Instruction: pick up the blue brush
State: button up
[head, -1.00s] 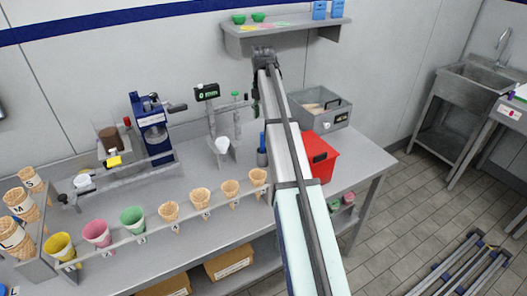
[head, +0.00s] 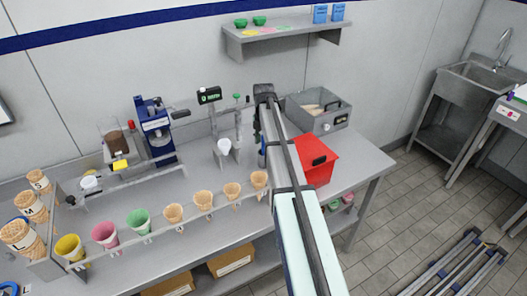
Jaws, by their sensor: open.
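A small blue upright object (head: 262,158), which looks like the blue brush, stands on the steel counter just left of my arm. The arm partly covers it, so its full shape is hidden. My gripper (head: 257,136) is dark and hangs down from the far end of the arm, above the blue object and close to it in the picture. It is open, with nothing seen between its fingers. The fingertips are small and partly hidden, and I cannot tell whether they touch the blue object.
A red box (head: 318,160) and a grey bin (head: 320,112) stand right of the arm. A stand with a white cup (head: 224,147) is to the left. A rack of cones (head: 203,200) runs along the counter's front. A wall shelf (head: 285,33) hangs behind.

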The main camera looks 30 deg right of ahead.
jog(key=shift+f, duration=0.9)
grip_shut()
jog(key=shift+r, duration=0.15)
